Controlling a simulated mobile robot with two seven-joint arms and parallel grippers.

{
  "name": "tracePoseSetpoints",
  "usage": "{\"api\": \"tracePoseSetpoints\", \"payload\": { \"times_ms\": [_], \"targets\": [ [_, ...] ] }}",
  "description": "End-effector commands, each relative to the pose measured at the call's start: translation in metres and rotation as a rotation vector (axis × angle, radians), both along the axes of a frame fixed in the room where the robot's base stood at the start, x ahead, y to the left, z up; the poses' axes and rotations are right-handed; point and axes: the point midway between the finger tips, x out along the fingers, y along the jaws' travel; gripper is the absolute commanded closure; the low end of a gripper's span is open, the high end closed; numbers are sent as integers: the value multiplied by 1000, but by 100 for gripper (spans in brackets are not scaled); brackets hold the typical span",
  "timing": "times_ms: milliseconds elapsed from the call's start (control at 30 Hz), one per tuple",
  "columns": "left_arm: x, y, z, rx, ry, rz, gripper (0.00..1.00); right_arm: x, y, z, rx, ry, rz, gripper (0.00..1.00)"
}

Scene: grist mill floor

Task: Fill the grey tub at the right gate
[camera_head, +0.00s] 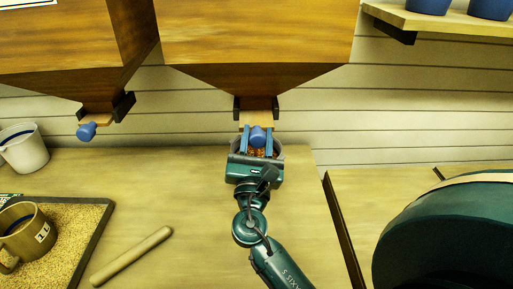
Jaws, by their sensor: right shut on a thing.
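The right gate (257,118) is a pale wooden slide under the middle wooden hopper (255,40), with a blue knob (257,137) at its front. My right gripper (257,138) is shut on this knob, one finger on each side. The grey tub (279,149) stands on the bench below the gate, behind and partly hidden by my gripper. Reddish-brown grain shows inside it between the fingers; its level is hard to tell. My left gripper is not in view.
A left hopper (75,45) has its own slide with a blue knob (86,131). A white pail (23,148), a grain-filled tray (95,235) with a marked mug (27,236), and a wooden rod (131,256) lie left. A large dark green round thing (445,240) stands right.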

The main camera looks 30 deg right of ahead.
Motion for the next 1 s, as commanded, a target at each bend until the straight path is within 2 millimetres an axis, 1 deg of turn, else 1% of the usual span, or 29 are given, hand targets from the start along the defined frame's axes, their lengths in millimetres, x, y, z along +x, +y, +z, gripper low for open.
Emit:
{"api": "tracePoseSetpoints", "payload": {
  "times_ms": [33,533,667,833,1000],
  "targets": [
    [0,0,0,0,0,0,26,0,0,-6,4,12,0,98],
    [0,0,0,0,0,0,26,2,-1,-6,3,11,0,98],
    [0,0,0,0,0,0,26,11,-7,-5,3,10,-1,98],
    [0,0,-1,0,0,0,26,29,-18,-5,2,8,0,98],
    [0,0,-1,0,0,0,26,32,-20,-4,5,8,0,98]
  ]
}}
